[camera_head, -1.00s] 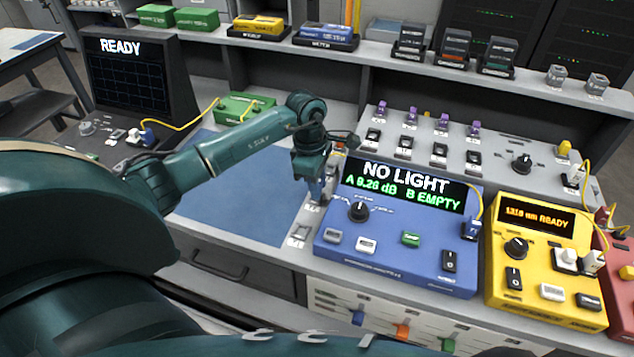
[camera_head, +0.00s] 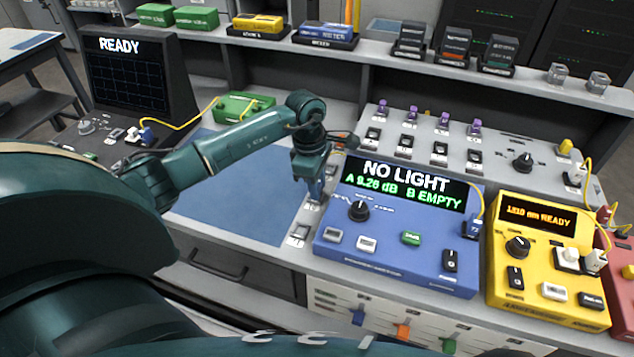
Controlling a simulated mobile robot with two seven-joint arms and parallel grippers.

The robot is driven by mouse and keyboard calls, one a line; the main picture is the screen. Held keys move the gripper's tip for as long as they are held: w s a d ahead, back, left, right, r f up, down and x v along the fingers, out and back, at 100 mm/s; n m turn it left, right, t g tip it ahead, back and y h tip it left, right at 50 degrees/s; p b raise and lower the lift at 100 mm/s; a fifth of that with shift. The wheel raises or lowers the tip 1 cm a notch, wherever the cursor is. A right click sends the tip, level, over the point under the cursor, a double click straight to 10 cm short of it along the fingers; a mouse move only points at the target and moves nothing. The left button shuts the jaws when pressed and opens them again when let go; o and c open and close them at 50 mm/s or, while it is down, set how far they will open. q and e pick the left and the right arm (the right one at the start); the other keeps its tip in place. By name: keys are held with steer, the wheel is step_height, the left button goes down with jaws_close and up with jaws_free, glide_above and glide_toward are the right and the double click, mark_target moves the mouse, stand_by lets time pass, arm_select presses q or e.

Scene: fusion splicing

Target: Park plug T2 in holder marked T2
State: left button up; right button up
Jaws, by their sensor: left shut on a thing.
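My left gripper (camera_head: 315,191) points down at the front edge of the bench, just left of the blue meter (camera_head: 395,255). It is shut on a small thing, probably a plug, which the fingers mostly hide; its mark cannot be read. The fingertips are low over a small marked holder (camera_head: 311,208), whose label is too small to read surely. Contact cannot be told. Another small holder (camera_head: 299,232) stands nearer the edge and looks empty. A dark blue plug (camera_head: 471,229) with a yellow cable sits at the meter's right side. My right gripper is not in view.
The yellow source (camera_head: 540,262) stands right of the meter. A grey panel (camera_head: 455,125) with several purple-topped parts lies behind. A blue mat (camera_head: 225,190) left of the gripper is clear.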

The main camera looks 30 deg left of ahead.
arm_select(q)
steer(key=shift+f, duration=0.35)
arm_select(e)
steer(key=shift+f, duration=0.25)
arm_select(q)
steer(key=o, duration=1)
steer(key=shift+o, duration=0.2)
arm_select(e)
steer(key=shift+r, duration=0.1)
arm_select(q)
steer(key=r, duration=0.3)
steer(key=shift+a+b, duration=0.2)
steer(key=shift+b, duration=0.15)
step_height(320, 180, up, 10)
steer(key=a, duration=0.1)
steer(key=shift+s+b, duration=0.2)
steer(key=shift+b, duration=0.2)
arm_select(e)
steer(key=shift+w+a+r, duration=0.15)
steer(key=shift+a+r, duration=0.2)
